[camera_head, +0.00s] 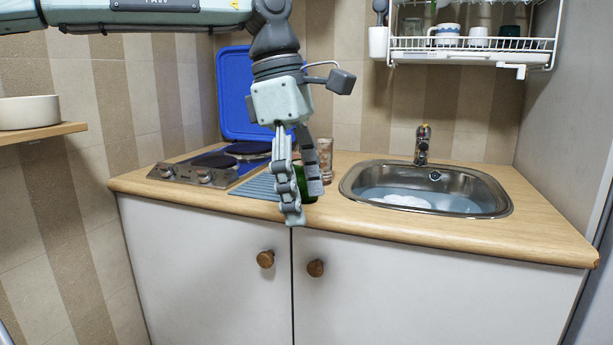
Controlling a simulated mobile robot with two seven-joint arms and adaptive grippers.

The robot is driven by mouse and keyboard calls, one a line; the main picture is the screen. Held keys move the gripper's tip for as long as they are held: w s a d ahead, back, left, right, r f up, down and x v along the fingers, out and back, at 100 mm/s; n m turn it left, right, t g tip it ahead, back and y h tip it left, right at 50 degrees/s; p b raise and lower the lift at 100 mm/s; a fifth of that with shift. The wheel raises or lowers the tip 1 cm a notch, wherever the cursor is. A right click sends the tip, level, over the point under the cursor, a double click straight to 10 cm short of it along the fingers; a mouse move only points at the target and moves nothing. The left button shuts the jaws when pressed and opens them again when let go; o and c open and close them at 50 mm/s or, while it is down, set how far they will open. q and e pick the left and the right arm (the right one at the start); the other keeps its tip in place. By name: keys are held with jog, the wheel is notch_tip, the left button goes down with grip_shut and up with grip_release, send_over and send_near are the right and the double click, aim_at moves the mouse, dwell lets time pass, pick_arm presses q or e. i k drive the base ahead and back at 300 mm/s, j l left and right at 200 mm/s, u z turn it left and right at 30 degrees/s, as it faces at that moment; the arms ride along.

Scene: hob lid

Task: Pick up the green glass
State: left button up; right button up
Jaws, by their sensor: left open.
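A green glass (305,183) stands on the counter near the front edge, between the hob and the sink. Most of it is hidden behind the fingers of my left gripper (302,208). The left gripper points down from above and is open, with its fingers in front of the glass and over the counter edge. I cannot tell whether the fingers touch the glass. My right gripper is not in view.
A brownish patterned glass (325,160) stands just behind and right of the green one. A ribbed mat (255,187) lies left of it, before the hob (205,172) with its raised blue lid (235,90). The sink (425,190) is to the right; a dish rack (470,50) hangs above.

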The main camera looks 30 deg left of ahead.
aim_at(298, 163)
jog(key=i+j, duration=0.8)
jog(key=i, duration=0.05)
